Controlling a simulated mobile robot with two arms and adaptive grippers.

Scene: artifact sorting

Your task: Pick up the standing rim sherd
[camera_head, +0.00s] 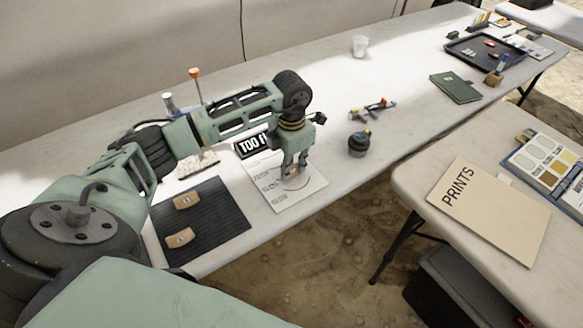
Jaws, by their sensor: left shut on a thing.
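My left gripper (294,168) points down over a white printed card (290,205) on the long table. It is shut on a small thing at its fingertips. The fingers mostly hide this thing, and I cannot make out for sure that it is the rim sherd. A pale rounded shape shows around the fingertips, just above or on the card. Two tan pieces (187,201) (179,238) lie on a black ribbed mat (222,222) left of the card; no other sherd stands out clearly. My right gripper is not in view.
A black "TOO F..." sign (252,145) stands behind the card. A dark round pot (359,143) and small orange-tipped tools (373,109) lie to the right. A green book (456,87) and a black tray (484,50) are farther back. A "PRINTS" folder (490,215) lies on the second table.

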